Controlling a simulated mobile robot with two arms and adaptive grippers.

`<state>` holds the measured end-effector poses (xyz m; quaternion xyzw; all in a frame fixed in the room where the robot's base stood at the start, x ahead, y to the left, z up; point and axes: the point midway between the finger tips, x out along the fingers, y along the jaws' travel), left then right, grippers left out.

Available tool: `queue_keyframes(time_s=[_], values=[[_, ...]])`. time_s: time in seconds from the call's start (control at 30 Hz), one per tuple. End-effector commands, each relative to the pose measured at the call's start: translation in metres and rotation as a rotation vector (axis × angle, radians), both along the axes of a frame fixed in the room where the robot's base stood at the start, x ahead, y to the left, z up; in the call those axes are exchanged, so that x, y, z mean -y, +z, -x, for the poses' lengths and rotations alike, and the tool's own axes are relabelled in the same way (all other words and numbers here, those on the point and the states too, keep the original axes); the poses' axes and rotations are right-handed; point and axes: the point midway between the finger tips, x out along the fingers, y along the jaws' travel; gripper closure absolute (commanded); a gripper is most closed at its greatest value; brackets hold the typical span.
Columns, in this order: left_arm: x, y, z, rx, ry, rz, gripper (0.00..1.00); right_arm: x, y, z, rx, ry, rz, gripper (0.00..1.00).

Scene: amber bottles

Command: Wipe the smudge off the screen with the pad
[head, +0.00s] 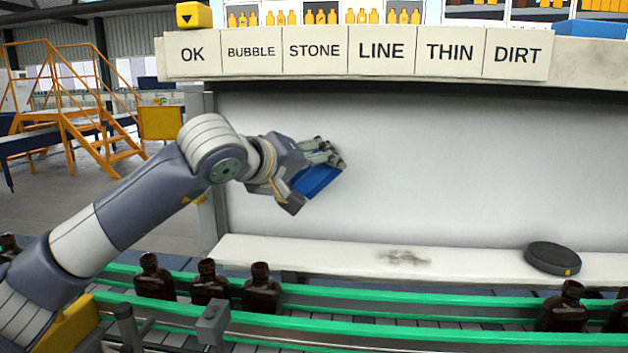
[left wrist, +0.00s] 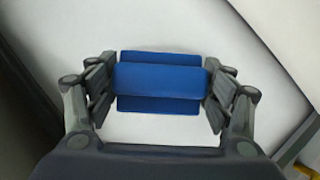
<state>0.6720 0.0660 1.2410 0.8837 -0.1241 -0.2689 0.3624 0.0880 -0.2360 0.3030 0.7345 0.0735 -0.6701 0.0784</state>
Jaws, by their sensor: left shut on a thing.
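My left gripper (head: 325,158) is shut on the blue pad (head: 318,181) and holds it up in front of the white screen (head: 450,165). In the left wrist view, the blue pad (left wrist: 160,80) sits between both fingers of my left gripper (left wrist: 160,92). I cannot tell whether the pad touches the screen. A grey-brown smudge (head: 404,257) shows on the pale ledge below the screen, lower and to the right of the pad. My right gripper is not in view.
A black round puck (head: 553,256) sits on the ledge (head: 320,255) at the right. Brown bottles (head: 262,288) stand along the green-railed conveyor (head: 400,333) in front. Labelled panels (head: 381,50) run above the screen. The air before the screen's right part is clear.

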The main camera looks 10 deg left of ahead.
Motion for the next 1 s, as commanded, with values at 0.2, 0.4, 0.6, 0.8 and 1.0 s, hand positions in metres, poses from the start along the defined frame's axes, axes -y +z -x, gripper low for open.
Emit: queue_keyframes(time_s=[0.2,0.4,0.6,0.8,1.0], values=[[-0.001,0.000,0.011,0.001,0.001,0.000,0.45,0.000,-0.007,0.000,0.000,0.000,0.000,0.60],[-0.001,0.000,0.011,0.001,0.001,0.000,0.45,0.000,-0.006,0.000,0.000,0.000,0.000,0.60],[-0.001,0.000,0.017,0.002,0.000,0.000,0.45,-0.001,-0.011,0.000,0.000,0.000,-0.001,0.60],[-0.002,-0.002,0.034,0.003,0.000,0.000,0.45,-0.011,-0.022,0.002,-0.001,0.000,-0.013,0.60],[-0.002,0.000,0.041,0.001,0.001,0.000,0.45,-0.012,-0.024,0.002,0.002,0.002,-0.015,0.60]])
